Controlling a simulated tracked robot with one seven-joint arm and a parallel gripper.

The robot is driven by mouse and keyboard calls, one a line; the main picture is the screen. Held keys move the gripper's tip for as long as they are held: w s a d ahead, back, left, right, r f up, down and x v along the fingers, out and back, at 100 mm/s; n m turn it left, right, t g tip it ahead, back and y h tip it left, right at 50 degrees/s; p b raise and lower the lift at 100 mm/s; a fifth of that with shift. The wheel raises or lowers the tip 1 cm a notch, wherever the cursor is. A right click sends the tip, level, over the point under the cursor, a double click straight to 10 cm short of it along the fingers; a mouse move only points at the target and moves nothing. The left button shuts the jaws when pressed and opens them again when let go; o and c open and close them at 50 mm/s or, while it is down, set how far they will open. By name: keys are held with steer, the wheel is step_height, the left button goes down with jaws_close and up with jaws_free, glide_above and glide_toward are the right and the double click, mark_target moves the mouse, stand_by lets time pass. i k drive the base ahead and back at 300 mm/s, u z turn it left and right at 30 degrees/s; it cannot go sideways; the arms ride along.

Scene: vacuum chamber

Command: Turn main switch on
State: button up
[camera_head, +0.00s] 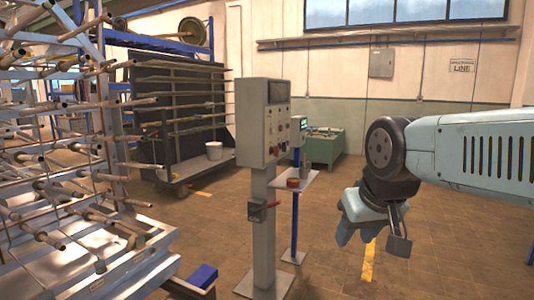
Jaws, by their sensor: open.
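A grey control cabinet (263,122) stands on a post in the middle of the view, with a dark display and several small buttons and knobs on its face. My gripper (357,238) hangs from my arm to the right of the post, pointing down. It is open, appears empty and is apart from the cabinet and the red-handled box.
A small stand with a tray (296,180) and a blue post is just behind the cabinet, to its right. A metal rack with many rods (75,180) fills the left. Floor is clear between post and gripper.

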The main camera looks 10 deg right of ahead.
mark_target(275, 151)
steer(key=u, duration=0.1)
steer(key=k, duration=0.9)
steer(key=z, duration=0.2)
steer(key=i, duration=2.05)
steer(key=u, duration=0.15)
